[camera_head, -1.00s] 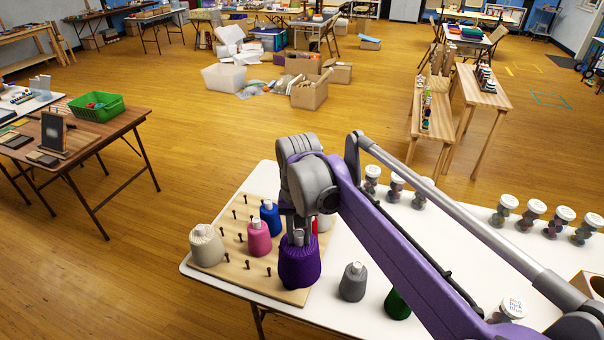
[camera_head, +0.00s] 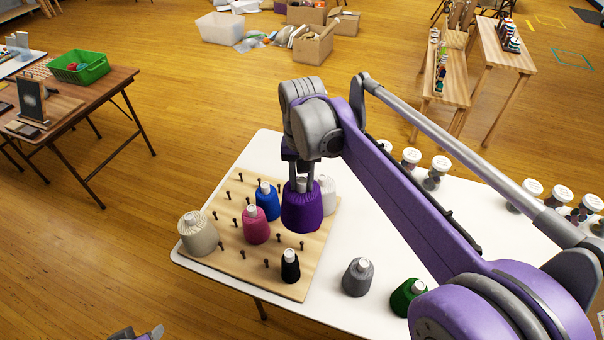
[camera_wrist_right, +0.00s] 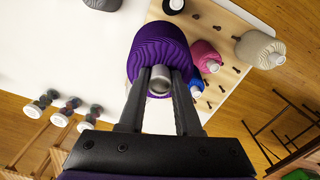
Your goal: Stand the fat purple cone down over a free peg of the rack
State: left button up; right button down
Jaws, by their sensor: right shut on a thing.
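The fat purple cone (camera_head: 302,212) hangs upright from my right gripper (camera_head: 301,182), whose fingers are shut on its narrow grey top. It shows in front of the rack's right part; whether its base touches anything is hidden. In the right wrist view the purple cone (camera_wrist_right: 158,42) sits between the fingertips (camera_wrist_right: 160,82). The wooden rack (camera_head: 232,262) has several free dark pegs at its left, middle and front. A beige cone (camera_head: 194,236), pink cone (camera_head: 256,228), blue cone (camera_head: 266,202), white cone (camera_head: 328,195) and black cone (camera_head: 290,268) stand on it. My left gripper (camera_head: 138,333) barely shows at the bottom edge.
A grey cone (camera_head: 358,278) and a green cone (camera_head: 408,296) stand on the white table (camera_head: 335,305), right of the rack. Several lidded jars (camera_head: 436,172) stand farther back. My right arm covers much of the table's right side.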

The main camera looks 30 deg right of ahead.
jog(key=shift+s+a+f+b, duration=0.15)
jog(key=shift+f+b, duration=0.15)
jog(key=shift+f, duration=0.5)
pick_arm(q)
jog(key=s+f+b, duration=0.3)
jog(key=f+b, duration=0.2)
jog(key=f, duration=0.4)
jog(key=shift+s+g+b, duration=0.25)
jog(key=shift+g+b, duration=0.15)
pick_arm(e)
notch_tip(320, 180, down, 11)
pick_arm(q)
jog(key=shift+f, duration=0.1)
jog(key=shift+s+f+b, duration=0.2)
jog(key=shift+f+b, duration=0.7)
jog(key=shift+f, duration=0.05)
jog(key=shift+s+f+b, duration=0.15)
jog(key=shift+f+b, duration=0.7)
jog(key=shift+f, duration=0.1)
pick_arm(e)
jog(key=shift+f, duration=2.8)
pick_arm(q)
jog(key=shift+f, duration=0.15)
pick_arm(e)
jog(key=shift+f, duration=0.25)
jog(key=c, duration=0.5)
grip_release()
